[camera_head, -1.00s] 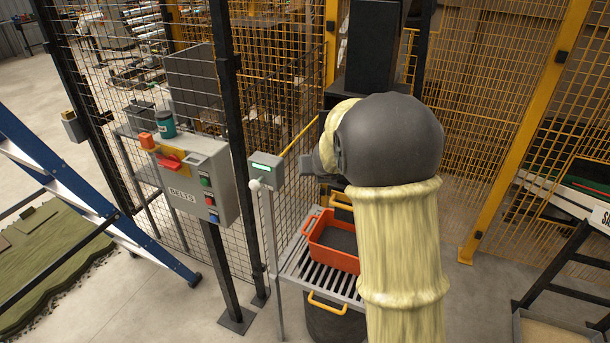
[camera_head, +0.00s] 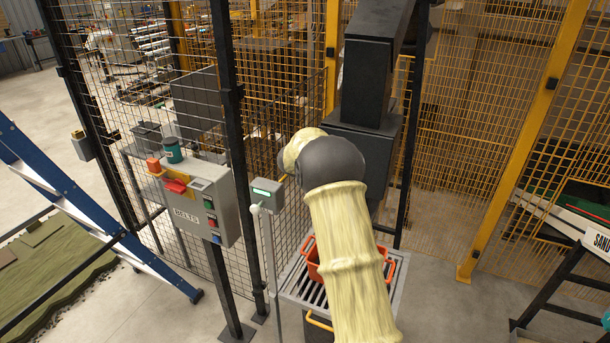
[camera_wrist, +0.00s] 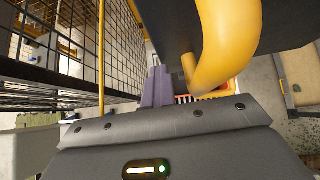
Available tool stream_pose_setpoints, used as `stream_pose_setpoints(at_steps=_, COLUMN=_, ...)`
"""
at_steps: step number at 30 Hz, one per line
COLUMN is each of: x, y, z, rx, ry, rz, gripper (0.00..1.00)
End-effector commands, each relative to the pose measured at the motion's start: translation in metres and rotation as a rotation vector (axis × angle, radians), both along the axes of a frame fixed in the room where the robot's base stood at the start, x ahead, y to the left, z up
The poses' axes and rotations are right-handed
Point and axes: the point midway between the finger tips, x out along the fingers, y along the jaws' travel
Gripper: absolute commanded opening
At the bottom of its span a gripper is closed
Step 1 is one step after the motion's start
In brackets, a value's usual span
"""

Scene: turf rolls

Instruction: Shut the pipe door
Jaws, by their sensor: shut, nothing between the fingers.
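In the wrist view a thick bent yellow handle (camera_wrist: 231,45) is fixed to a dark flat panel (camera_wrist: 165,22). The panel may belong to the pipe door, but I cannot tell for sure. My gripper (camera_wrist: 156,84) shows as narrow purple-grey fingers, shut and empty. In the picture the fingers lie just left of the handle's lower end; whether they touch it I cannot tell. In the head view my arm hides the gripper and the handle. A dark boxy column (camera_head: 372,85) stands behind my arm.
Wire mesh fencing (camera_head: 285,110) closes off the back and left. A grey control box (camera_head: 190,205) and a card-reader post (camera_head: 267,195) stand left of my arm. An orange crate (camera_head: 312,262) sits on a slatted stand (camera_head: 296,282) below. A blue ladder (camera_head: 85,215) leans at left.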

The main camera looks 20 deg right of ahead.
Motion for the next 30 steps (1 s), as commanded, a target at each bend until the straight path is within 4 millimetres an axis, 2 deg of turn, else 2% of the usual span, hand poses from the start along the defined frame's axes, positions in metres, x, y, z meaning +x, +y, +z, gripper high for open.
stream_pose_setpoints(at_steps=1, x=-0.0006, y=-0.011, z=-0.0008, rx=-0.007, ry=0.01, rz=-0.035, gripper=0.0)
stream_pose_setpoints(at_steps=9, x=0.0078, y=-0.0163, z=-0.0032, rx=-0.009, ry=0.012, rz=-0.086, gripper=0.0)
stream_pose_setpoints(at_steps=24, x=0.0082, y=-0.0191, z=-0.0027, rx=-0.01, ry=0.01, rz=-0.092, gripper=0.0)
stream_pose_setpoints(at_steps=30, x=0.0022, y=-0.0137, z=-0.0045, rx=-0.01, ry=0.008, rz=-0.096, gripper=0.0)
